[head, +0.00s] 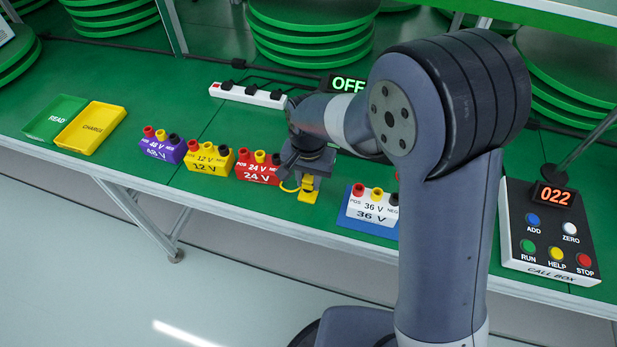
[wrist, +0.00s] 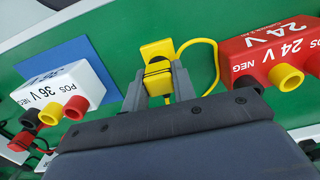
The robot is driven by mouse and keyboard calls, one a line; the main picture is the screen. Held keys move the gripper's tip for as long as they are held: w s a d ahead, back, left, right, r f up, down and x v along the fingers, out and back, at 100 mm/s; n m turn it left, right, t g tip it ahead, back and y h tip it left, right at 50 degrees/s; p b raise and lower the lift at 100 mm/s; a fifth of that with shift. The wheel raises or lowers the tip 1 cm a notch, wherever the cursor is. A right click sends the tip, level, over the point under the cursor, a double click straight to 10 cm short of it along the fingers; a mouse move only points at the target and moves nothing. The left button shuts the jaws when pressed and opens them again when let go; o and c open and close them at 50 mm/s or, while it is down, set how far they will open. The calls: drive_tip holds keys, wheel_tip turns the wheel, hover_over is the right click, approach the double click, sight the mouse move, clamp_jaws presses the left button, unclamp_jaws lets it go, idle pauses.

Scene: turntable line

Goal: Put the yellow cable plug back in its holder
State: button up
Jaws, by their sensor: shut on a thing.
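My gripper (wrist: 158,82) is shut on the yellow cable plug (wrist: 158,86), which has a dark band near its end, in the wrist view. Just beyond the plug is a flat yellow piece, apparently its holder (wrist: 156,48); whether the plug is seated in it or only close to it I cannot tell. A yellow cable (wrist: 216,62) loops from beside the plug toward the red 24 V block. In the head view my gripper (head: 303,180) points down at the yellow holder (head: 307,196), between the red and white blocks, and mostly hides the plug.
The red 24 V block (head: 258,172) stands close left of my gripper, and the white 36 V block (head: 372,208) on a blue mat to the right. Yellow 12 V (head: 207,162) and purple 48 V (head: 162,152) blocks stand farther left. A call box (head: 548,235) is at right.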

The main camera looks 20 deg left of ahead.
drive_tip(key=o, duration=1)
drive_tip(key=shift+c, duration=0.2)
drive_tip(key=shift+r, duration=0.15)
drive_tip(key=shift+r+p, duration=2.85)
drive_tip(key=shift+r, duration=0.8)
